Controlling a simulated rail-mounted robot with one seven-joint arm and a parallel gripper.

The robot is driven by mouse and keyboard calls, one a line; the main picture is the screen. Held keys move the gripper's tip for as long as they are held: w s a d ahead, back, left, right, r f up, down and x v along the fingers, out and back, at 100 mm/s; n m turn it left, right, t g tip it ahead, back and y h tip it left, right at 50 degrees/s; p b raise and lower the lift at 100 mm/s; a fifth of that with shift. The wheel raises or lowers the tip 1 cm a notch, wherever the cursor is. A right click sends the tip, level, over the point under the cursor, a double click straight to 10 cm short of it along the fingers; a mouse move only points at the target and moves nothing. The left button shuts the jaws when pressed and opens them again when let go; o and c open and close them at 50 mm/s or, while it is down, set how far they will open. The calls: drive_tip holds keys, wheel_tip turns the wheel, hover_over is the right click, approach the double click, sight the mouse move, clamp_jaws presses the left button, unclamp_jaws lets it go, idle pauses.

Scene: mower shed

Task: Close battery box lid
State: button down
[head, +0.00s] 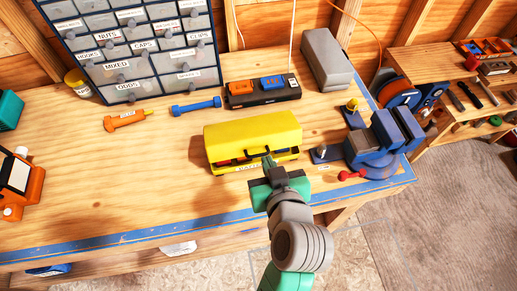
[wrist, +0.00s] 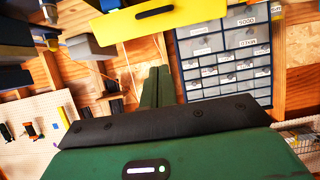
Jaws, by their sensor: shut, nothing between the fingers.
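The yellow battery box stands on the workbench in the middle of the head view. Its lid (head: 253,132) is tilted down over the base (head: 226,170), and a dark gap with red and dark contents shows along the front. The lid with a dark handle slot shows at the top of the wrist view (wrist: 190,20). My gripper (head: 268,160) is shut and empty at the front of the box, close to the lid's front edge; I cannot tell if they touch. Its green fingers show together in the wrist view (wrist: 155,85).
A blue vise (head: 378,145) stands close to the right of the box. A black charger (head: 262,91) with orange and blue packs, a blue tool (head: 196,106) and an orange tool (head: 126,119) lie behind.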

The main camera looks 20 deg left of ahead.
drive_tip(key=p, duration=0.2)
hover_over(257, 144)
drive_tip(key=s+d, duration=0.2)
drive_tip(key=s, duration=0.1)
wheel_tip(257, 144, down, 4)
drive_tip(key=f, duration=0.2)
drive_tip(key=s+d+f, duration=0.1)
drive_tip(key=shift+s+f, duration=0.1)
drive_tip(key=shift+f, duration=0.15)
